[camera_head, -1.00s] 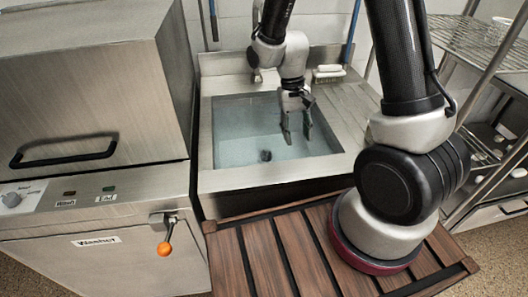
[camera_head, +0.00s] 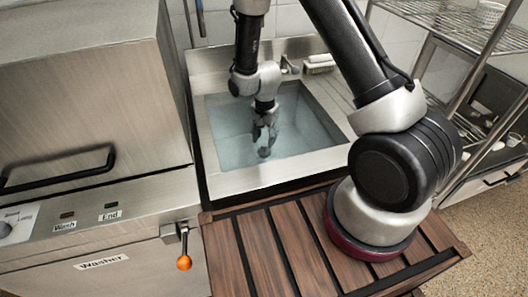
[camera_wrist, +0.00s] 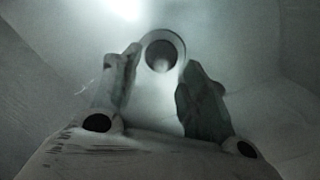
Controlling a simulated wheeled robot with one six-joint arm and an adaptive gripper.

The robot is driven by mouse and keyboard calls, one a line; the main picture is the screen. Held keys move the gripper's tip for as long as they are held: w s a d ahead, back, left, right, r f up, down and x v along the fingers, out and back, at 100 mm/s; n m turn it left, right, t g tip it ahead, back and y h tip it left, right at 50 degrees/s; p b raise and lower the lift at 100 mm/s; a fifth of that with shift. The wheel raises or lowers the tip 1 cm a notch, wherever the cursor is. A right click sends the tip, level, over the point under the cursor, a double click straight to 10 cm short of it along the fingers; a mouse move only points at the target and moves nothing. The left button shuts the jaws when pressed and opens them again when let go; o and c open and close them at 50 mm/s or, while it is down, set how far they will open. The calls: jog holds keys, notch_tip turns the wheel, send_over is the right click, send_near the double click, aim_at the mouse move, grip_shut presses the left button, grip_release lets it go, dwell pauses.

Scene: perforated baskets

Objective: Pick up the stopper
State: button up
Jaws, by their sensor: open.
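The stopper (camera_head: 264,152) is a small dark round piece at the bottom of the steel sink (camera_head: 235,180), under the water. In the wrist view the stopper (camera_wrist: 160,58) shows as a dark knob inside a paler ring, just beyond and between my fingertips. My gripper (camera_head: 264,138) is open and points down into the sink, with its tips close to the stopper. In the wrist view my gripper (camera_wrist: 158,75) has one finger on each side of the stopper's line. I cannot tell whether either finger touches it.
A steel washer (camera_head: 85,90) with a dark handle stands left of the sink, with an orange-knobbed lever (camera_head: 183,262) low on its front. A white brush (camera_head: 319,66) lies at the sink's back right. A wire shelf rack (camera_head: 470,30) stands at the right.

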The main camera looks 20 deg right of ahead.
aim_at(264, 145)
notch_tip(264, 145, down, 5)
jog(key=shift+w+f, duration=0.1)
grip_shut()
